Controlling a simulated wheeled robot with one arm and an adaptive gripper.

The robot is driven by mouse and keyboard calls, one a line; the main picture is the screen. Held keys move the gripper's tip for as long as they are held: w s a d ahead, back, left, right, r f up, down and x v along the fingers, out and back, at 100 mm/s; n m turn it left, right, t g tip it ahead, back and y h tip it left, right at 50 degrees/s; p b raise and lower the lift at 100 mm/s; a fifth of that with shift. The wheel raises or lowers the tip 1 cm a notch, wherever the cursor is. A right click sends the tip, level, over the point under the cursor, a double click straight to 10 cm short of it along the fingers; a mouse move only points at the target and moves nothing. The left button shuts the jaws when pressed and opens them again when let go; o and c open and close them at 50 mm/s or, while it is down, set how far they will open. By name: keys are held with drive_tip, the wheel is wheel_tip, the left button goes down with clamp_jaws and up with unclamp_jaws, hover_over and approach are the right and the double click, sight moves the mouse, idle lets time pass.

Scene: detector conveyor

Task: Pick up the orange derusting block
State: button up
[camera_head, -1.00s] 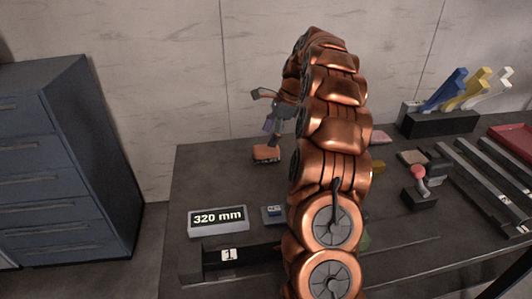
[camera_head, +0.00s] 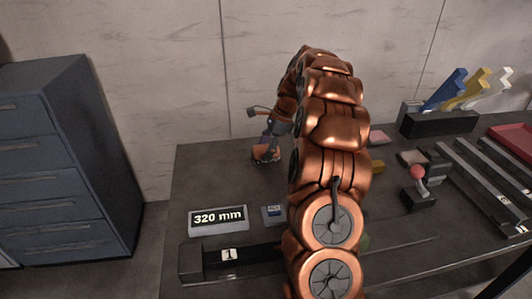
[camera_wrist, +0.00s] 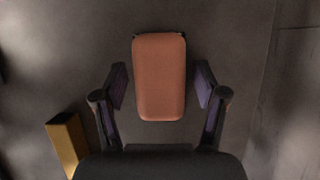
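The orange derusting block (camera_wrist: 159,80) lies flat on the dark table, lengthwise between the two fingers in the wrist view. My gripper (camera_wrist: 160,88) is open, with one purple-padded finger on each side of the block and a gap on both sides. In the head view the orange block (camera_head: 262,153) is near the table's back left edge, partly covered by my gripper (camera_head: 268,148), which is low over it. Whether the fingertips touch the table cannot be told.
A yellow block (camera_wrist: 67,143) lies close at the lower left in the wrist view. In the head view, a 320 mm display (camera_head: 218,219) stands at the table's front left, and a red-ball joystick (camera_head: 418,175) to the right. The table left of the orange block is clear.

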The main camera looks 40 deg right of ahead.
sight(262, 148)
drive_tip(key=c, duration=1)
drive_tip(key=shift+r, duration=0.1)
drive_tip(key=shift+r, duration=1.6)
drive_tip(key=shift+s+r, duration=0.1)
drive_tip(key=s+a, duration=0.2)
drive_tip(key=s, duration=0.2)
drive_tip(key=s+a+r+b, duration=0.1)
drive_tip(key=s+a, duration=0.1)
drive_tip(key=s, duration=0.3)
drive_tip(key=s+a, duration=0.2)
drive_tip(key=s, duration=0.3)
drive_tip(key=shift+s+a+r+b, duration=0.2)
drive_tip(key=shift+a+b, duration=0.05)
drive_tip(key=shift+b, duration=0.15)
